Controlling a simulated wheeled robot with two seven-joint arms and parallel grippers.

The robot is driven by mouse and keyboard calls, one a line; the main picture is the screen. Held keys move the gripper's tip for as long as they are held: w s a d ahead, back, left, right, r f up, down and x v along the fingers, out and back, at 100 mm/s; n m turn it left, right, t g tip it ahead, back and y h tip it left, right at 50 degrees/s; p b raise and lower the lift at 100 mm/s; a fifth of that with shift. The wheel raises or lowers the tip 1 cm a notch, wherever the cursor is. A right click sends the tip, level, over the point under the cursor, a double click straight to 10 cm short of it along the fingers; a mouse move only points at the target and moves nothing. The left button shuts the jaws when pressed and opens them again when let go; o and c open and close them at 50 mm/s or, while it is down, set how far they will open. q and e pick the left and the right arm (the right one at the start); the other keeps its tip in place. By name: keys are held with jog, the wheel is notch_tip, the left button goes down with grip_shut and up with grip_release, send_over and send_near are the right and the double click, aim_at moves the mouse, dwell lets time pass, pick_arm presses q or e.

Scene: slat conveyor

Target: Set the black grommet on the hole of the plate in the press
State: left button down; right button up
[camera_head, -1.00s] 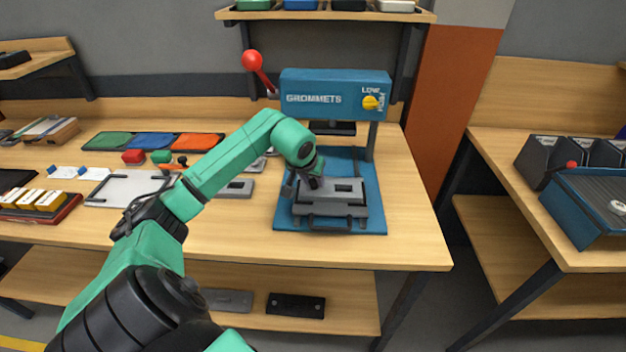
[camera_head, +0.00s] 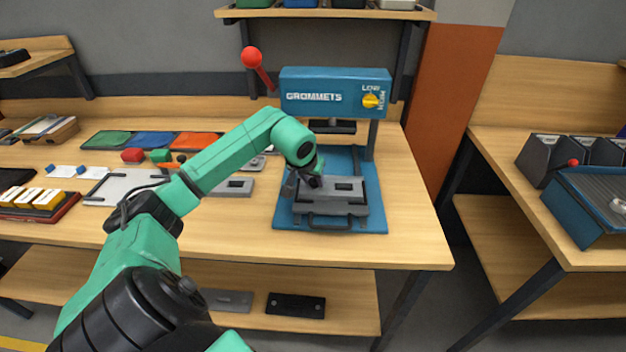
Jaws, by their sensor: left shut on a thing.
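The blue press (camera_head: 335,92), marked GROMMETS, stands on the table with a red-knobbed lever and a yellow dial. A grey plate (camera_head: 345,208) lies on its blue base (camera_head: 283,215), and a dark rectangular mark shows on the plate's top. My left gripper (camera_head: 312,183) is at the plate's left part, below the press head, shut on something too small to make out. The black grommet cannot be told apart from the dark fingers. The plate's hole does not show clearly; the gripper may cover it. My right gripper is not in view.
Another grey plate (camera_head: 236,187) lies on the table left of the press. A white board (camera_head: 120,188), coloured mats (camera_head: 152,140) and a tray with yellow blocks (camera_head: 48,200) are farther left. The table front (camera_head: 410,240) right of the press is clear.

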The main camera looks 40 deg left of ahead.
pick_arm(q)
jog(key=shift+c, duration=2.2)
grip_release()
jog(key=shift+r, duration=0.1)
jog(key=shift+s+r, duration=0.2)
jog(key=shift+r, duration=0.05)
jog(key=b+v, duration=0.2)
jog(key=v, duration=1.1)
jog(key=shift+s+r, duration=0.15)
jog(key=shift+r, duration=0.2)
